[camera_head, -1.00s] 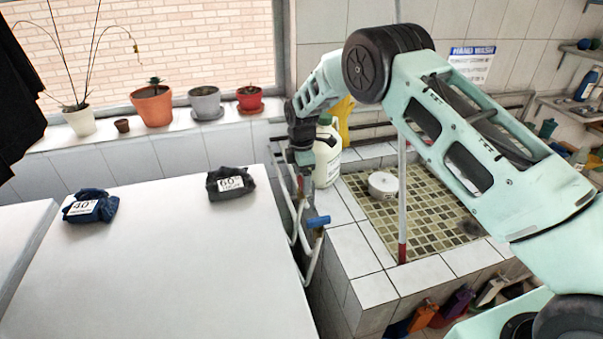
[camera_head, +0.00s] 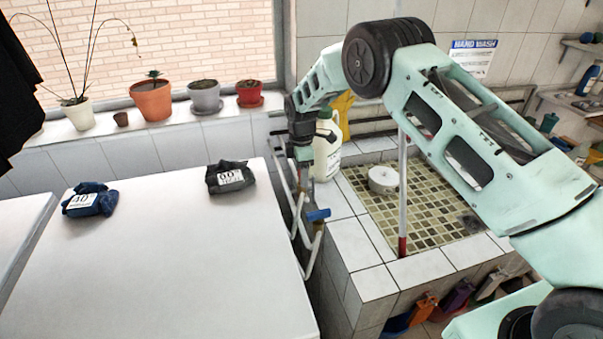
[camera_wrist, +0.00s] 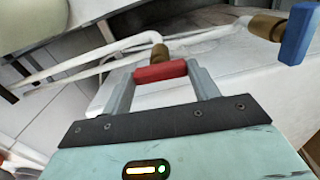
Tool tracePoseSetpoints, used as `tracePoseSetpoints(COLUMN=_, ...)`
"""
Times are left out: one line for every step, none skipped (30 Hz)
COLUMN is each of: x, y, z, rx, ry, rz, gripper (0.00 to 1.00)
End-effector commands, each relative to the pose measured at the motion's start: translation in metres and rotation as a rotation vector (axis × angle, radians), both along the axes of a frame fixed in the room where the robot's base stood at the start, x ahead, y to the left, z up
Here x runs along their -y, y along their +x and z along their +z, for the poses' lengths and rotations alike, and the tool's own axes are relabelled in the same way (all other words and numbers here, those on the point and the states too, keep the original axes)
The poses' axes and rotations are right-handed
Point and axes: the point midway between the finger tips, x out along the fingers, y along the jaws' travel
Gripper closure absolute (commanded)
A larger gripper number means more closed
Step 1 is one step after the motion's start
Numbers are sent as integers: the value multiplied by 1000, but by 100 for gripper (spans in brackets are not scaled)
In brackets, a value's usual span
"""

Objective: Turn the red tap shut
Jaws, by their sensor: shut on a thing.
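The red tap handle (camera_wrist: 160,72) shows in the wrist view as a short red bar on a brass stem (camera_wrist: 160,52). My gripper (camera_wrist: 162,76) has its two fingers at the two ends of the red bar and is shut on it. In the wrist view the bar lies across between the fingers, slightly tilted. In the head view my gripper (camera_head: 304,168) points down beside the white machine, and the red tap is hidden there. A blue tap handle (camera_wrist: 297,34) on its own brass stem is to the right, apart from my gripper; it also shows in the head view (camera_head: 318,214).
White pipes (camera_wrist: 110,50) run close behind the red tap. A white machine top (camera_head: 170,260) stands to the left, with two dark cloth bundles on it. The tiled sink (camera_head: 360,243) is at the right, with a white jug (camera_head: 327,150) at its back left corner.

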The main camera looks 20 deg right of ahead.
Motion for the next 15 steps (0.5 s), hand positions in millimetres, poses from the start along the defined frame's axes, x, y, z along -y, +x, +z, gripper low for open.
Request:
tracePoseSetpoints(x=0, y=1, z=-2, rx=2, ry=0, rz=-24, gripper=63)
tracePoseSetpoints(x=0, y=1, z=-3, rx=2, ry=0, rz=-43, gripper=63)
tracePoseSetpoints(x=0, y=1, z=-3, rx=3, ry=0, rz=-69, gripper=63)
tracePoseSetpoints(x=0, y=1, z=-3, rx=3, ry=1, rz=-91, gripper=63)
tracePoseSetpoints(x=0, y=1, z=-4, rx=3, ry=1, rz=-114, gripper=63)
tracePoseSetpoints(x=0, y=1, z=-4, rx=3, ry=1, rz=-147, gripper=63)
tracePoseSetpoints(x=0, y=1, z=-4, rx=3, ry=1, rz=-174, gripper=63)
tracePoseSetpoints(x=0, y=1, z=-4, rx=3, ry=1, rz=-201, gripper=63)
tracePoseSetpoints(x=0, y=1, z=-4, rx=3, ry=1, rz=-238, gripper=63)
tracePoseSetpoints(x=0, y=1, z=-4, rx=3, ry=2, rz=-266, gripper=63)
tracePoseSetpoints(x=0, y=1, z=-4, rx=3, ry=2, rz=-295, gripper=63)
tracePoseSetpoints(x=0, y=1, z=-3, rx=3, ry=2, rz=-333, gripper=63)
tracePoseSetpoints(x=0, y=1, z=-3, rx=3, ry=2, rz=-362, gripper=63)
tracePoseSetpoints(x=0, y=1, z=-3, rx=3, ry=2, rz=-391, gripper=63)
tracePoseSetpoints(x=0, y=1, z=-3, rx=2, ry=1, rz=-428, gripper=63)
